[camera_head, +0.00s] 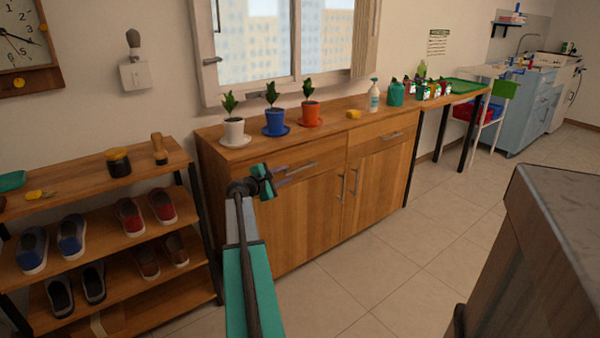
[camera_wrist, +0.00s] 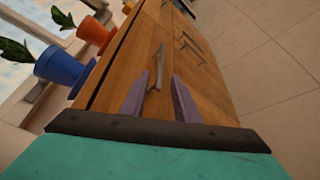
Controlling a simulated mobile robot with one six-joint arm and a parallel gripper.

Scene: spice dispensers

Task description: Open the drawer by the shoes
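The left drawer (camera_head: 328,160) of the wooden cabinet is the one nearer the shoes, and it looks shut. Its metal bar handle (camera_head: 303,167) is partly behind my gripper (camera_head: 284,174). In the wrist view my gripper (camera_wrist: 161,80) has its two purple fingers apart with nothing held. The handle (camera_wrist: 160,65) shows in the gap between the fingers, running roughly along them. I cannot tell whether the fingertips reach around it or stop short. Several shoes, including a blue pair (camera_head: 70,234) and a red pair (camera_head: 162,207), rest on the rack left of the cabinet.
Plants in white (camera_head: 234,131), blue (camera_head: 275,121) and orange (camera_head: 310,114) pots stand on the cabinet top above the drawer. The shoe rack (camera_head: 125,245) stands close at left. A grey-topped counter (camera_head: 560,205) is at right. Tiled floor (camera_head: 400,265) in front is clear.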

